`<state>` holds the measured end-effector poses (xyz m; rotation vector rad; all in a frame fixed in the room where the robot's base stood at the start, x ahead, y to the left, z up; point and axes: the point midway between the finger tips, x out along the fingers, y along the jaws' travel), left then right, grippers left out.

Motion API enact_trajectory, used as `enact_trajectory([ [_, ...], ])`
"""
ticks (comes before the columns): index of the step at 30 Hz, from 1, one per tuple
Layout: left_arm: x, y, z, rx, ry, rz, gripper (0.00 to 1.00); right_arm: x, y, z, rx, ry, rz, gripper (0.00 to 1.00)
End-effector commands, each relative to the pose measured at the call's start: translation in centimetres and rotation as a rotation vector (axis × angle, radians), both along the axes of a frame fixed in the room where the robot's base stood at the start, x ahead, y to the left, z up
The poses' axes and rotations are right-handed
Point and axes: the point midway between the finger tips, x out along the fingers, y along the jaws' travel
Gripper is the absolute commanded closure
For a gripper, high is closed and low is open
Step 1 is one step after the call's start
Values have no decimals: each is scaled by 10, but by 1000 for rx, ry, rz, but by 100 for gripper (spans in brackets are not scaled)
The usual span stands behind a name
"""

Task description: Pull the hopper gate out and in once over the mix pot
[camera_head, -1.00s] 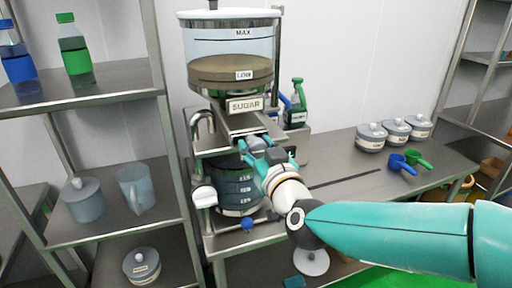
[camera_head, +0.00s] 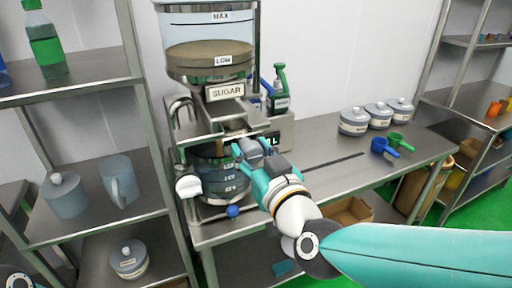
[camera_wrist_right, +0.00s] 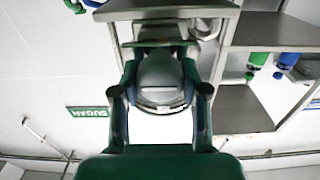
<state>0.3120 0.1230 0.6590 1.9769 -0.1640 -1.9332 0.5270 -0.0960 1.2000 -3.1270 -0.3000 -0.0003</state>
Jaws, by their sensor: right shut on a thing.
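The sugar hopper (camera_head: 190,68), a clear drum with brown contents near its LOW mark, stands above the SUGAR label (camera_head: 225,92). The metal hopper gate (camera_head: 232,126) lies under the hopper. My right gripper (camera_head: 257,150) is shut on the gate's handle, in front of the hopper. The right wrist view shows the grey handle (camera_wrist_right: 160,75) between the two fingers. The mix pot (camera_head: 213,183), dark with level marks, stands below the gate; its top is partly hidden by the metalwork and my gripper. My left gripper is not in view.
Lidded grey jars (camera_head: 354,121) and a blue scoop (camera_head: 383,147) and green scoop (camera_head: 399,141) stand to the right on the steel bench (camera_head: 335,150). A shelf rack (camera_head: 90,85) with bottles and jugs is at the left. A green spray bottle (camera_head: 280,90) stands behind.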

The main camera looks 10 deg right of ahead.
Motion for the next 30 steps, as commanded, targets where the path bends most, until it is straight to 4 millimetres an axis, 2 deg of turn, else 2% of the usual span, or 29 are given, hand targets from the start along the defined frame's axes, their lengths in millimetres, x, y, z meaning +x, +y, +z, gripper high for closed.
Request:
enact_trajectory([
  [7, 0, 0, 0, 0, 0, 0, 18, -1, 1, -3, -3, 8, 4, 100],
  [8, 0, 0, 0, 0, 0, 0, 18, -1, 1, -4, -3, 8, 4, 51],
  [11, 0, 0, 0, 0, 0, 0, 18, -1, 1, -3, -3, 8, 4, 34],
  [12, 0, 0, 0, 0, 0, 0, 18, -1, 1, -3, -2, 7, 4, 32],
  [23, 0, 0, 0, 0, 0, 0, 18, -4, 0, -2, -1, 4, 4, 32],
  [30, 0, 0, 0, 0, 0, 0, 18, -36, -5, -1, 0, 3, 6, 32],
])
